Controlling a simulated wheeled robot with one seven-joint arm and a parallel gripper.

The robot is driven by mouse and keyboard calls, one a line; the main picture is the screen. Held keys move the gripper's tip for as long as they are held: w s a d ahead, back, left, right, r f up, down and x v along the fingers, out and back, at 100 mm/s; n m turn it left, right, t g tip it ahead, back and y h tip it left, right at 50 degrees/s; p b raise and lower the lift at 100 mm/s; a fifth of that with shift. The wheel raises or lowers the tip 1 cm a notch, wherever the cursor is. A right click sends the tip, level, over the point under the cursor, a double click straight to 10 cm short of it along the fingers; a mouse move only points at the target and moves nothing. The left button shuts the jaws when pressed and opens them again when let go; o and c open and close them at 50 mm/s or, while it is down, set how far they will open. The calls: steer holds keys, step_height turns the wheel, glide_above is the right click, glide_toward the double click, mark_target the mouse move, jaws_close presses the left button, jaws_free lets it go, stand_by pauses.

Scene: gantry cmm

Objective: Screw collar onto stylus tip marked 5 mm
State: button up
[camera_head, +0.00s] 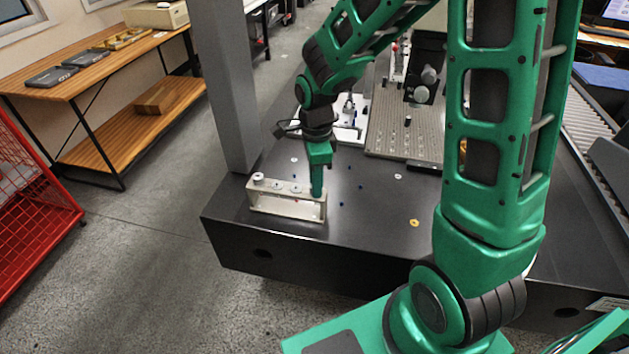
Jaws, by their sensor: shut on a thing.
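My green gripper (317,190) points down at the right end of a small beige rack (272,205) on the black table. It is shut on a small part that its fingers hide, most likely the collar. A white round piece (258,177) stands at the rack's left end. Smaller round pieces sit along the rack top between it and my gripper. The stylus tips and their size marks are too small to tell apart, so I cannot tell which is the 5 mm one, nor whether the held part touches a tip.
The rack stands near the front left corner of the black table (370,240). A grey pillar (224,85) rises close behind it on the left. A grey perforated plate (395,125) lies farther back.

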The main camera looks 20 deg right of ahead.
steer(key=shift+w+r, duration=0.1)
steer(key=shift+w, duration=0.05)
steer(key=shift+w+m, duration=0.1)
steer(key=shift+m, duration=1.8)
steer(key=o, duration=1)
steer(key=shift+o, duration=0.5)
step_height(320, 180, up, 11)
steer(key=shift+f, duration=0.2)
